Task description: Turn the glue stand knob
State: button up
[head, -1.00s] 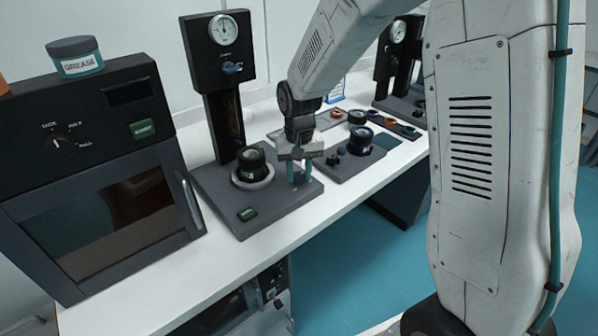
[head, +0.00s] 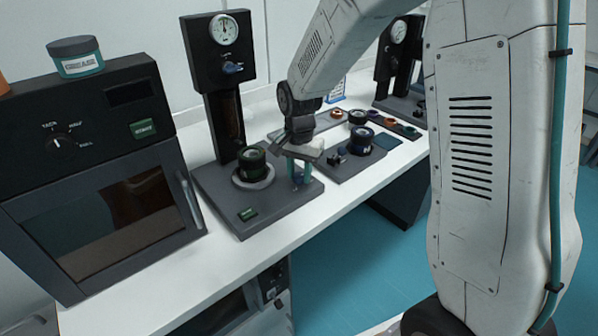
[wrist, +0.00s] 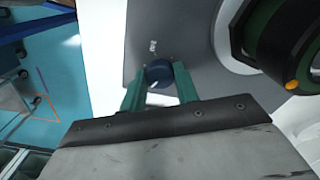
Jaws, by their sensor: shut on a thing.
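The glue stand (head: 213,196) is a dark grey base with a black column and a round dial at its top, on the white bench in the head view. Its knob (wrist: 158,73) is a small dark blue cylinder with a light mark, near the right corner of the base. My gripper (head: 299,172) points down over that corner. In the wrist view its two teal fingers (wrist: 159,85) stand on either side of the knob and are shut on it. In the head view the fingers partly hide the knob.
A dark green ringed part (head: 251,160) sits in a pale ring on the stand's base, left of my gripper. A second base with a dark blue part (head: 361,140) is close on the right. A black oven (head: 95,180) with a grease jar (head: 76,57) stands at the left.

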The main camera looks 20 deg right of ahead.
aim_at(299, 175)
dwell(0.4)
jog(key=o, duration=1)
jog(key=shift+c, duration=0.2)
notch_tip(299, 175, up, 8)
jog(key=shift+f, duration=0.1)
